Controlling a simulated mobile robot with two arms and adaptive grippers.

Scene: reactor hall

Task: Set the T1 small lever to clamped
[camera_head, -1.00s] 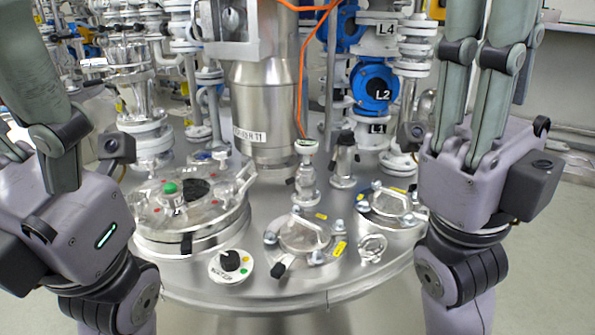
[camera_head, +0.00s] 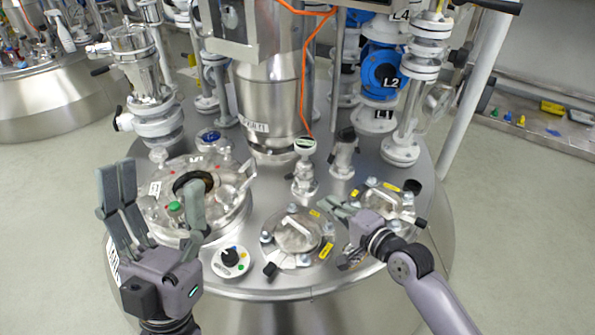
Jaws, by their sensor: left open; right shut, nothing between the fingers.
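The reactor lid (camera_head: 330,285) carries several hatches. A small round hatch (camera_head: 298,232) in the middle has a clear handle and a short black-tipped lever (camera_head: 271,269) at its front left. A similar hatch (camera_head: 388,198) is at the right. No readable label shows which lever is the T1 small lever. My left gripper (camera_head: 152,195) is open and empty, fingers upward, in front of the large hatch at the left. My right gripper (camera_head: 336,206) is shut and empty, between the two small hatches and partly over the right one. I cannot tell whether it touches anything.
The large hatch (camera_head: 232,208) with a green knob (camera_head: 174,206) is at the left. A dial with a black knob (camera_head: 230,258) sits front left. The floor around the vessel is free.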

